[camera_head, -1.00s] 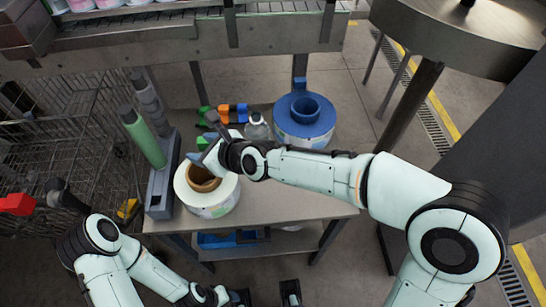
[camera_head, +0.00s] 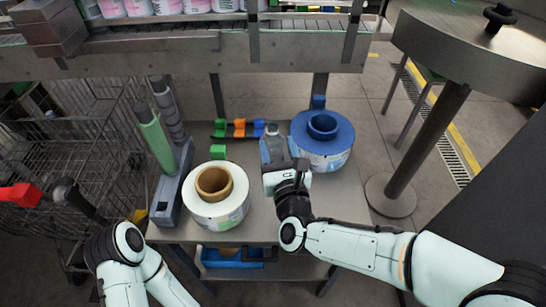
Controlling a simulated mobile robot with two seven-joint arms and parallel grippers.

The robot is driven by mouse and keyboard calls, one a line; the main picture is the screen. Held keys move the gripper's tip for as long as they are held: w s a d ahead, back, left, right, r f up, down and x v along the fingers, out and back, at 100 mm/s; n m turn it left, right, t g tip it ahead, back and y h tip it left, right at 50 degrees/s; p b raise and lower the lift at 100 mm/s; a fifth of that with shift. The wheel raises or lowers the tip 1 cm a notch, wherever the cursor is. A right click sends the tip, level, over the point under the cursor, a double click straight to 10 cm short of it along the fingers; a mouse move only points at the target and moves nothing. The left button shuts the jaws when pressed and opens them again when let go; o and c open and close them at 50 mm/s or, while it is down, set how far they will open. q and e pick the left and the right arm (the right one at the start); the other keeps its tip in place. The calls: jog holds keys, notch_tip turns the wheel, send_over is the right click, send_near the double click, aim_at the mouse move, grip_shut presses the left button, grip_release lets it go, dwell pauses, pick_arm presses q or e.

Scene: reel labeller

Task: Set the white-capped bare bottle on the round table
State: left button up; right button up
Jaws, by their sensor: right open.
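The clear bottle (camera_head: 273,143) with a pale cap stands upright on the small workbench (camera_head: 300,200), just left of a blue reel. My right gripper (camera_head: 279,158) is open at the near side of the bottle, with its fingers close around the bottle's lower part. The gripper hides the bottle's base, and I cannot tell whether the fingers touch it. The round table (camera_head: 455,55) is a grey metal top on a pedestal at the upper right, apart from the bench. My left arm shows at the lower left, but its gripper is out of view.
A white reel (camera_head: 218,212) with a brown core and a blue reel (camera_head: 323,152) flank the bottle. Several coloured blocks (camera_head: 239,128) lie behind. A green roller (camera_head: 157,140) stands left. A shelf of labelled containers (camera_head: 137,8) is at the top.

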aim_at(274, 134)
jog(key=w, duration=0.3)
jog(key=w+a+p, duration=0.1)
jog(key=w, duration=0.2)
jog(key=shift+w+a+f, duration=0.1)
jog(key=shift+w+a, duration=0.05)
jog(key=shift+w, duration=0.05)
jog(key=shift+c, duration=0.4)
grip_shut()
dwell(0.9)
